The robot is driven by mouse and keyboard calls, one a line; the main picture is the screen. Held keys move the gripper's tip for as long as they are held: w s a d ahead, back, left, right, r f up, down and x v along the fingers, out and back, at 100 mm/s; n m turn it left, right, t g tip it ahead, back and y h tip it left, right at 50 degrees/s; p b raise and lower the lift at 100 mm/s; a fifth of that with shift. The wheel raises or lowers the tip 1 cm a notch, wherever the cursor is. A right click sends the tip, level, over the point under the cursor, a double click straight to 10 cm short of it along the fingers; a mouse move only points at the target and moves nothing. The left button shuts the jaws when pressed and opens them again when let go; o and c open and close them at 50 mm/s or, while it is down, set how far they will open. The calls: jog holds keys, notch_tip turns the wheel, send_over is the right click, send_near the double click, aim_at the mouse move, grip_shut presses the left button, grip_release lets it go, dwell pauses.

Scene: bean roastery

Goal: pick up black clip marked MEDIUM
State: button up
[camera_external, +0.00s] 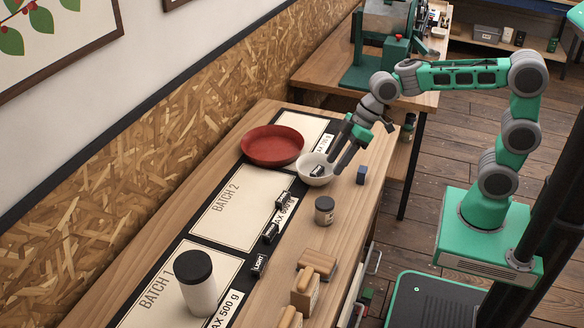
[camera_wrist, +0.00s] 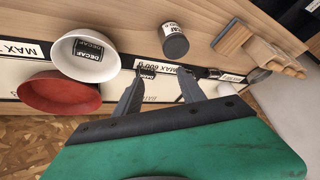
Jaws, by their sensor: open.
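Several small black clips lie on the table. One clip (camera_external: 284,200) is beside the BATCH 2 panel; another clip (camera_external: 270,233) is nearer the camera. Their labels are too small to read, so I cannot tell which says MEDIUM. The nearest clip (camera_external: 259,263) reads LIGHT. A clip marked DECAF (camera_wrist: 88,50) lies in the white bowl (camera_wrist: 66,70). In the wrist view, a clip (camera_wrist: 147,72) shows by the left fingertip, and another (camera_wrist: 214,73) right of the fingers. My gripper (camera_external: 338,160) is open and empty, over the bowl's right side; its fingers also show in the wrist view (camera_wrist: 162,75).
A red dish (camera_external: 272,147) stands beside the bowl. A white canister (camera_external: 198,290) with a black lid stands on BATCH 1. The BATCH 2 panel (camera_external: 225,215) is mostly clear.

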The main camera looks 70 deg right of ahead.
jog(key=w+a+f+n+y+b, duration=0.1)
jog(key=w+a+f+n+y, duration=0.15)
jog(key=w+a, duration=0.3)
jog(key=w+a+f+n+y+b, duration=0.1)
jog(key=w+a+n+y, duration=0.25)
jog(key=w+a, duration=0.2)
jog(key=n+g+y, duration=0.3)
jog(key=n+y, duration=0.1)
jog(key=n, duration=0.1)
send_over(272, 228)
jog(key=d, duration=0.2)
notch_tip(272, 228, down, 4)
jog(key=f, duration=0.5)
jog(key=shift+s+d+f, duration=0.1)
jog(key=shift+d+f, duration=0.1)
jog(key=shift+f, duration=0.05)
jog(key=a+f+p, duration=0.1)
jog(key=a+f, duration=0.1)
jog(key=a, duration=0.1)
jog(key=shift+f+h, duration=0.15)
jog(key=shift+h, duration=0.15)
jog(key=shift+w+d, duration=0.15)
jog(key=shift+w, duration=0.05)
jog(key=shift+c, duration=0.4)
grip_shut()
